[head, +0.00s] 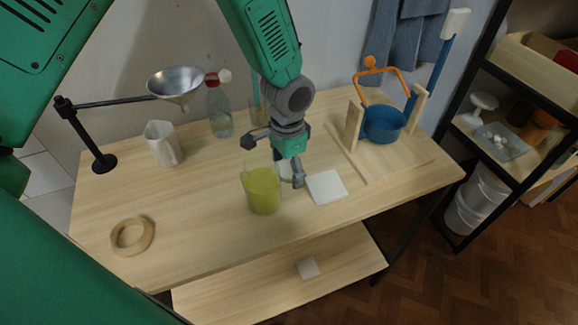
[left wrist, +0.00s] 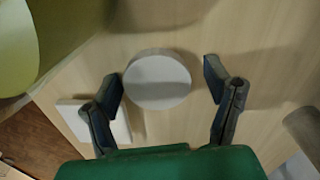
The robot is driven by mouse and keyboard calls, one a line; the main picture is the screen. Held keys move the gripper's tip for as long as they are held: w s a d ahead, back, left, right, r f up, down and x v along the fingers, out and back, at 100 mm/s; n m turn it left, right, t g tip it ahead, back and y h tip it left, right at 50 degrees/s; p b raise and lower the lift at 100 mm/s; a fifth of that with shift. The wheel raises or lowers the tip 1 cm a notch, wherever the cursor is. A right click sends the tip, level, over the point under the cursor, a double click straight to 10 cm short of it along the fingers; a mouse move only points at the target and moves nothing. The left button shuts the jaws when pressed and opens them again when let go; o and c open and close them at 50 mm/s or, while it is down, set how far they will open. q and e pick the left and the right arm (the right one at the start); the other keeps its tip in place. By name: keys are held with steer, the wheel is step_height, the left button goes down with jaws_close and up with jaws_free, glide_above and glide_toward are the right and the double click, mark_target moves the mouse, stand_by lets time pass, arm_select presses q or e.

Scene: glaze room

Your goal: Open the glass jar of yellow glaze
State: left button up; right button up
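The glass jar of yellow glaze (head: 263,190) stands upright on the table, with no lid seen on its top. Its yellow side shows blurred at the upper left of the left wrist view (left wrist: 15,45). A round white lid (head: 286,171) appears to lie flat on the table just behind and right of the jar. My left gripper (head: 273,161) is above it, pointing down. In the left wrist view the lid (left wrist: 157,82) sits between the spread fingers, with a gap to the right finger; the left fingertip is close to its edge. My right gripper is not in view.
A white square tile (head: 326,187) lies right of the jar. A clear bottle (head: 220,115), grey cup (head: 163,144) and funnel (head: 175,84) on an arm stand behind left. A wooden ring (head: 132,236) lies front left.

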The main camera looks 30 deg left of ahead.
mark_target(287, 167)
arm_select(q)
step_height(287, 167, up, 13)
steer(key=shift+f, duration=0.2)
